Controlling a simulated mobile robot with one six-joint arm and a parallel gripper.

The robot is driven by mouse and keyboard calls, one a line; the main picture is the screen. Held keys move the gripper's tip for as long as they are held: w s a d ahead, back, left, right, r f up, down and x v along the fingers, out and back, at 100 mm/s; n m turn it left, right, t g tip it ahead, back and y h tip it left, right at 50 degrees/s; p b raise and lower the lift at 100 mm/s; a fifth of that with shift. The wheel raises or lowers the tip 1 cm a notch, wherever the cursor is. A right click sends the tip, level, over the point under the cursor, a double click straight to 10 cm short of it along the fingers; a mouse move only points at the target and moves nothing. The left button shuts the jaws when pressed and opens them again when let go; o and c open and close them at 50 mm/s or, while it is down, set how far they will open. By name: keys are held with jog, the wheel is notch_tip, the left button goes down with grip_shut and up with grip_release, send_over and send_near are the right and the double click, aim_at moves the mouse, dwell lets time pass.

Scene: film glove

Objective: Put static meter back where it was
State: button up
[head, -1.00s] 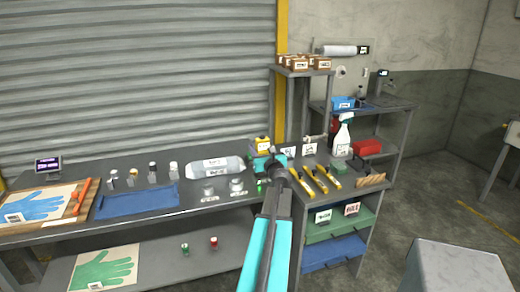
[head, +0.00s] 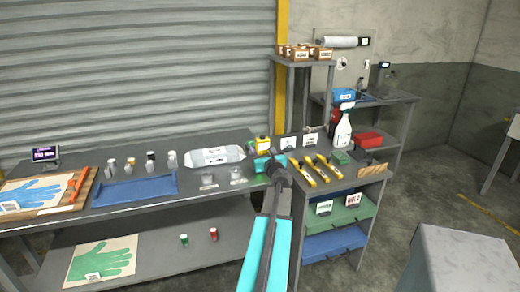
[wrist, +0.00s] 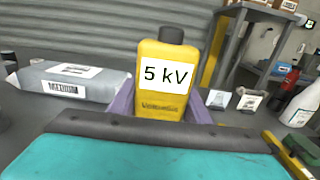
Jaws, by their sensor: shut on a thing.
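The static meter (wrist: 163,80), a yellow upright body with a dark cap and a "5 kV" label, stands between the purple fingers of my gripper (wrist: 161,108) in the wrist view. The fingers are shut on its sides. In the head view the yellow meter (head: 263,143) shows just beyond my teal gripper (head: 264,158), over the right end of the grey bench (head: 225,193). My gripper hides its lower part, and I cannot tell whether it touches the surface.
A clear labelled pack (head: 215,156) lies left of the meter. Small labelled cards (head: 289,143) stand to its right. Yellow-handled tools (head: 309,171) and a white spray bottle (head: 343,130) are on the right-hand unit. A blue mat (head: 135,190) lies at the left.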

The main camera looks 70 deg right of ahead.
jog(key=shift+f+b, duration=0.6)
dwell(0.7)
jog(key=o, duration=1.3)
jog(key=shift+s+a, duration=0.1)
jog(key=shift+b+v, duration=1.05)
jog(key=shift+v, duration=5.7)
jog(key=shift+r, duration=0.1)
jog(key=shift+s, duration=0.1)
